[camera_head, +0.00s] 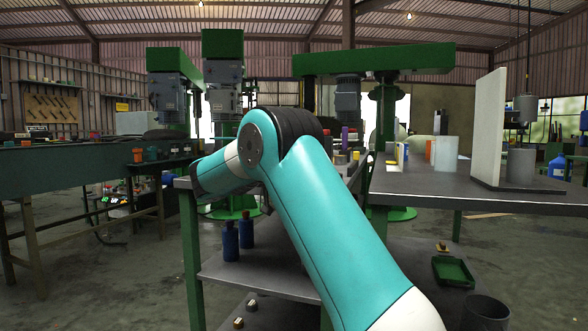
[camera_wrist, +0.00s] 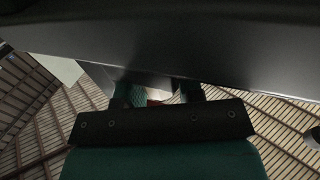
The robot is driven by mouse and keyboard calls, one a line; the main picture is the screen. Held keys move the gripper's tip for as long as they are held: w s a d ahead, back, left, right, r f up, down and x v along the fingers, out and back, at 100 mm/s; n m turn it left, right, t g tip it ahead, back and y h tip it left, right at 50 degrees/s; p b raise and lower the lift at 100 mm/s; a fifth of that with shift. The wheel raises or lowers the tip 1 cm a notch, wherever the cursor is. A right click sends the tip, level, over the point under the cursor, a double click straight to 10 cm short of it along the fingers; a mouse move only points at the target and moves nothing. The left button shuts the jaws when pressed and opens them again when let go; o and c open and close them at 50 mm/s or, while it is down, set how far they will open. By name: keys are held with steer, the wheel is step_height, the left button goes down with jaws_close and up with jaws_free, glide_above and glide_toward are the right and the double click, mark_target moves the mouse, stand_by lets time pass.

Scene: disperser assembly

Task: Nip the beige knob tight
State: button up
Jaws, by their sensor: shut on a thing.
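In the wrist view, my gripper (camera_wrist: 160,88) shows as two dark green fingers beyond a black bar with screws. It is shut on the beige knob (camera_wrist: 159,95), of which only a small pale part shows between the fingers. The rest of the knob is hidden by the fingers and the bar. The fingertips lie close to a large dark grey surface (camera_wrist: 190,45) that fills the upper part of this view. In the head view, my turquoise arm covers the middle, and neither my gripper nor the knob can be made out.
In the head view, a grey-topped table (camera_head: 470,186) stands at right with a white upright panel (camera_head: 489,127) and a grey cylinder (camera_head: 521,167). Green machines (camera_head: 222,75) stand behind the arm. Blue bottles (camera_head: 230,242) stand on a lower shelf. A long workbench (camera_head: 70,175) is at left.

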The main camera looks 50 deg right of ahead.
stand_by(0.4)
steer(key=o, duration=0.9)
